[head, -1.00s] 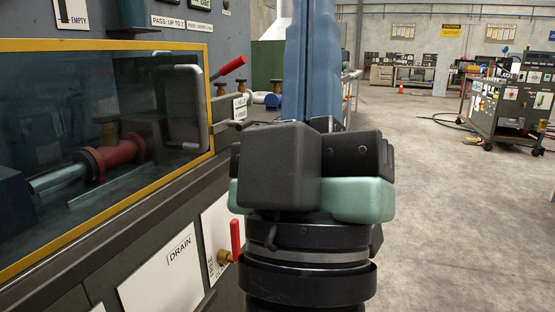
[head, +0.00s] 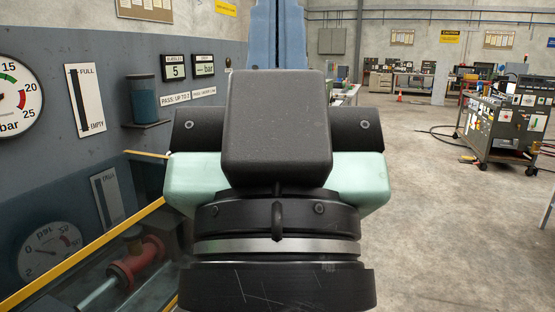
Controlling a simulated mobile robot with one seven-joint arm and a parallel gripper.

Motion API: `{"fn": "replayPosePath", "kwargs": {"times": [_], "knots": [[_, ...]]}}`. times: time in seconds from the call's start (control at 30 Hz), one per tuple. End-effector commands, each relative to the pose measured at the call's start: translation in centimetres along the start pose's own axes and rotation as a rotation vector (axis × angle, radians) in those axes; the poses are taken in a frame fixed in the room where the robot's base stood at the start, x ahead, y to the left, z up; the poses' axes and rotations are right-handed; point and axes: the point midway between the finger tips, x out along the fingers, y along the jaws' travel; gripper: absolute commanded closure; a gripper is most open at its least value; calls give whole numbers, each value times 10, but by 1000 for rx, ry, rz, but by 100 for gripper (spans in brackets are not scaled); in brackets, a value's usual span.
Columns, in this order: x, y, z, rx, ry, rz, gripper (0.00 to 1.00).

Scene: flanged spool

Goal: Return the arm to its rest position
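My arm's end fills the middle of the head view, seen from behind: a dark block over a pale green housing and black and silver rings. My gripper (head: 277,125) belongs to this end; its fingertips are hidden, so whether it is open or holds anything does not show. A red flanged spool (head: 138,262) lies behind the glass of a yellow-edged case at lower left, apart from my arm.
The grey panel (head: 215,45) at left carries a round gauge (head: 12,100), a level strip (head: 85,98) and small displays (head: 188,68). A blue upright shape (head: 277,35) stands beyond my arm. A dark cart (head: 505,115) stands at right. Open concrete floor (head: 440,220) lies between.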

Motion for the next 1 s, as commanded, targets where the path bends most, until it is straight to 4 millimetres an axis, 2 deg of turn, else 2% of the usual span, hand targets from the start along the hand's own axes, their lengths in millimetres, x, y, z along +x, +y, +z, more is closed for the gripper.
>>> {"fn": "replayPosePath", "kwargs": {"times": [0.03,0.3,0.43,0.6,1.0], "knots": [[24,0,-23,0,0,0,100],[84,0,-80,0,0,-1,100],[105,0,-99,0,0,-1,100],[117,0,-110,0,0,-1,100],[116,0,-110,0,0,-1,100]]}}
